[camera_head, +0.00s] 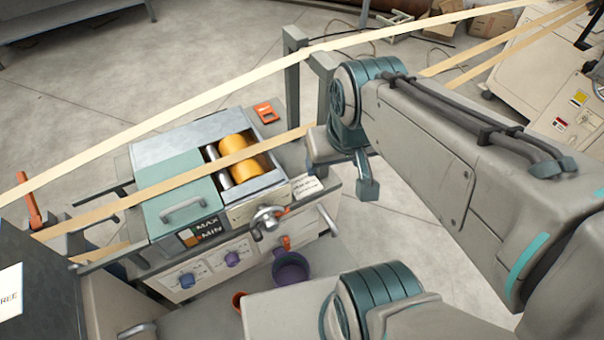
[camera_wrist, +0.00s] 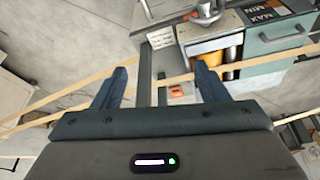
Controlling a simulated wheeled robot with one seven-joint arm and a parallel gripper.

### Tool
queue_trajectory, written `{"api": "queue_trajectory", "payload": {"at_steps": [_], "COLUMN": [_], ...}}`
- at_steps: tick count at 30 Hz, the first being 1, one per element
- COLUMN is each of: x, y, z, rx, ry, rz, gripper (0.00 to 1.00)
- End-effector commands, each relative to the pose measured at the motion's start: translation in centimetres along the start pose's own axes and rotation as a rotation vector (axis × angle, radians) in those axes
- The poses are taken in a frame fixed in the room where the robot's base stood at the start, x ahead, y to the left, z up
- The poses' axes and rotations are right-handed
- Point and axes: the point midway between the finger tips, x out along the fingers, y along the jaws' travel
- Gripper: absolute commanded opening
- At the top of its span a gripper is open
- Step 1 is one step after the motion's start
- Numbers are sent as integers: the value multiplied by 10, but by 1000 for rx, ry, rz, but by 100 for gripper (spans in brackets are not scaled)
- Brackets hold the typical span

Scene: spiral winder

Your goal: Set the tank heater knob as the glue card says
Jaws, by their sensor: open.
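The glue tank (camera_head: 180,150) stands left of centre in the head view, with a teal lid and an open bay of yellow rollers. Its front panel carries two blue-purple knobs, one at the left (camera_head: 187,280) and one further right (camera_head: 232,258). The knob marks are too small to read, and which knob is the heater's I cannot tell. A small white card (camera_head: 306,186) lies at the tank's right corner; it also shows in the wrist view (camera_wrist: 160,38), its text unreadable. My gripper (camera_wrist: 160,84) is open and empty, apart from the knobs, at the tank's right.
Long paper strips (camera_head: 160,125) cross above the tank and past my gripper. A MAX/MIN gauge (camera_head: 202,232), a metal valve (camera_head: 268,218) and a purple cup (camera_head: 290,268) are at the tank's front. An orange device (camera_head: 266,112) lies behind the tank. Grey posts (camera_head: 292,75) stand nearby.

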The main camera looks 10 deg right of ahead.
Motion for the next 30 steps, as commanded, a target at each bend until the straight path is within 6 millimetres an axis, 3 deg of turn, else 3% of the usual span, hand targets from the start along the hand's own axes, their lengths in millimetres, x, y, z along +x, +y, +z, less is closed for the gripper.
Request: {"api": "queue_trajectory", "payload": {"at_steps": [14, 15, 23, 25, 30], "x": [0, 0, 0, 0, 0], "y": [0, 0, 0, 0, 0], "z": [0, 0, 0, 0, 0], "rx": [0, 0, 0, 0, 0], "ry": [0, 0, 0, 0, 0], "rz": [0, 0, 0, 0, 0], "gripper": [67, 59, 59, 39, 36]}}
